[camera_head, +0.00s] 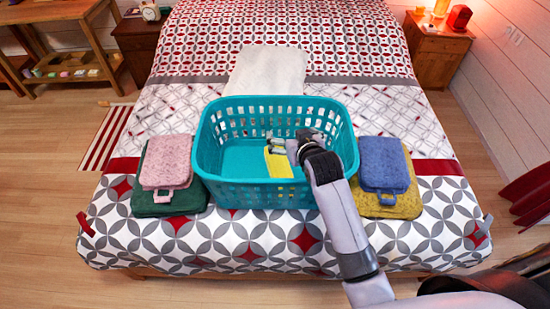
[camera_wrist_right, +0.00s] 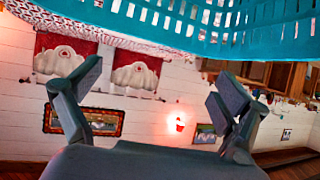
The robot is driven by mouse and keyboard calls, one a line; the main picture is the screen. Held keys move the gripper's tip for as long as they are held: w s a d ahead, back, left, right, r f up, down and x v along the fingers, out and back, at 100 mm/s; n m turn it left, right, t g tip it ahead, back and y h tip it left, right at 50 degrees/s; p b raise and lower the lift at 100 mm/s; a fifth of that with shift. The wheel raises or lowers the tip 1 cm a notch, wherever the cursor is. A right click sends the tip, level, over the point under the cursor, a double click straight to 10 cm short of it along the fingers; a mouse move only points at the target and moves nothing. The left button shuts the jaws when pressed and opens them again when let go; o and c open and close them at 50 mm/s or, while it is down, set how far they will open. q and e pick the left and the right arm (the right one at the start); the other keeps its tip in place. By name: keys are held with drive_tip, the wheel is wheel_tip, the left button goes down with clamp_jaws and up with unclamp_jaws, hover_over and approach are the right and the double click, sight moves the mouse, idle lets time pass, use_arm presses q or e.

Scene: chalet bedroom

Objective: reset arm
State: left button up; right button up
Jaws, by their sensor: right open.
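My right arm comes in from the lower right in the head view. Its gripper (camera_head: 283,148) is over the inside of the teal basket (camera_head: 257,192), near the basket's right half. In the right wrist view the two fingers of this gripper (camera_wrist_right: 158,88) are spread wide with nothing between them. A yellow folded cloth (camera_head: 278,163) lies in the basket right by the gripper, partly hidden by it. The basket's slatted wall also shows along the top of the right wrist view (camera_wrist_right: 200,22). My left gripper is not in view.
The basket stands on a patterned bed (camera_head: 240,245). Left of it a pink cloth (camera_head: 167,160) lies on a green one (camera_head: 180,202); right of it a blue cloth (camera_head: 385,162) lies on a yellow one (camera_head: 410,195). A white pillow (camera_head: 265,72) lies behind the basket.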

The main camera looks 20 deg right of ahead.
drive_tip(key=shift+s+r, duration=0.15)
drive_tip(key=shift+s, duration=0.15)
